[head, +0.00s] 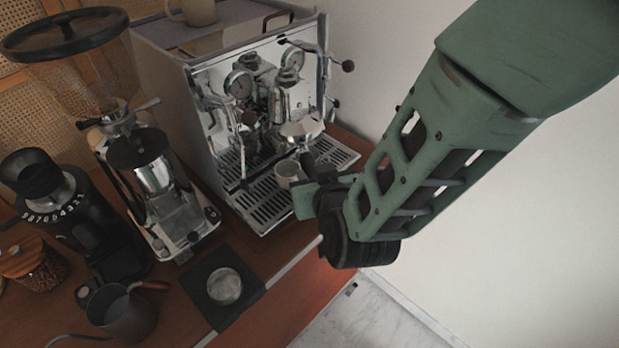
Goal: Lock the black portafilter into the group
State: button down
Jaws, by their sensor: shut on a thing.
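The chrome espresso machine (225,125) stands at the back of the wooden counter. Its group (284,100) is on the front, below the gauges. The portafilter's metal head (301,130) is just under the group, and its black handle (308,160) points forward to my gripper (312,182). My gripper is in front of the drip tray and is shut on the handle. The fingers and wrist partly hide the grip. I cannot tell whether the portafilter is seated in the group or just below it.
A light cup (289,173) stands on the drip tray (266,203), close to my gripper. A grinder (155,180), a black grinder (75,220), a dark pitcher (122,310) and a black mat (245,298) are at left. Free space lies right of the counter.

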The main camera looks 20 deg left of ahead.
jog(key=shift+d, duration=0.1)
dwell(0.3)
jog(key=shift+w+d+n+g+y+b, duration=0.5)
jog(key=shift+n+g+y+b, duration=0.1)
jog(key=shift+n+y+b, duration=0.15)
jog(key=shift+w, duration=0.1)
jog(key=shift+w+d+n+g+y+b, duration=0.35)
jog(key=shift+w+d+n+g+b, duration=0.1)
jog(key=shift+d+n+g+b, duration=0.15)
jog(key=shift+w+f, duration=0.1)
jog(key=shift+w, duration=0.05)
jog(key=shift+w+d+n+g+y+b, duration=0.3)
jog(key=shift+w+n+g+y, duration=0.15)
jog(key=shift+n, duration=0.2)
